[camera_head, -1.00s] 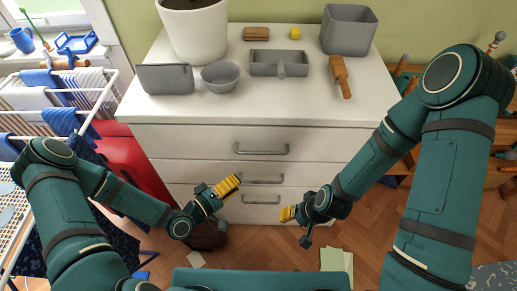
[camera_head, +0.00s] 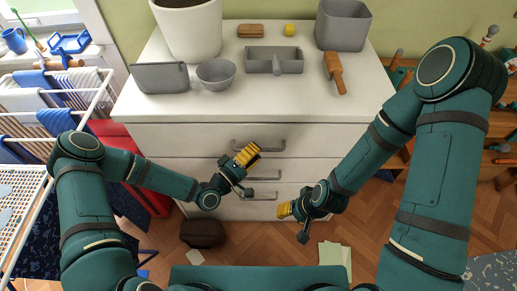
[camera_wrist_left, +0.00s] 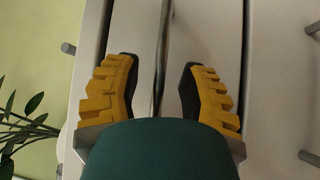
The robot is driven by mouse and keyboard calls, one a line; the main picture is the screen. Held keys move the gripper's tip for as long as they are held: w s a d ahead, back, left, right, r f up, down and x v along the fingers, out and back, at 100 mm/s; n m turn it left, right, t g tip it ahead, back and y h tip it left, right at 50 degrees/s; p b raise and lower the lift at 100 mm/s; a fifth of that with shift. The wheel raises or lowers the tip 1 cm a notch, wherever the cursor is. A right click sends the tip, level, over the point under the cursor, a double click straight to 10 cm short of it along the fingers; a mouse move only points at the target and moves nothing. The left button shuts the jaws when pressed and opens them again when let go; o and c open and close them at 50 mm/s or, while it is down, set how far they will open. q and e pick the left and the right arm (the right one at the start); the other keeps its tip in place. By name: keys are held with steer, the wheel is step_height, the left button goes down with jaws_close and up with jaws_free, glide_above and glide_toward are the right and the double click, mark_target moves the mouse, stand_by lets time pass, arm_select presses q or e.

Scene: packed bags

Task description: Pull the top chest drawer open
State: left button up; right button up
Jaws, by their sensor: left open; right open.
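The white chest (camera_head: 190,140) stands ahead with its drawers stacked. The top drawer (camera_head: 180,134) looks shut. Its grey bar handle (camera_head: 270,149) shows partly behind my left gripper (camera_head: 247,156). In the left wrist view my left gripper (camera_wrist_left: 162,92) is open, and a grey handle bar (camera_wrist_left: 161,50) runs between its yellow fingers with gaps on both sides. I cannot tell how deep the bar sits between them. My right gripper (camera_head: 285,210) is open and empty, low before the bottom drawer, apart from the chest handles.
On the chest top are a white pot (camera_head: 190,30), grey bowl (camera_head: 216,74), grey tray (camera_head: 273,60), grey bin (camera_head: 343,25) and rolling pin (camera_head: 335,72). A drying rack (camera_head: 85,115) stands left. A dark bag (camera_head: 202,233) lies on the floor.

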arm_select(q)
steer(key=shift+x, duration=0.95)
jaws_close()
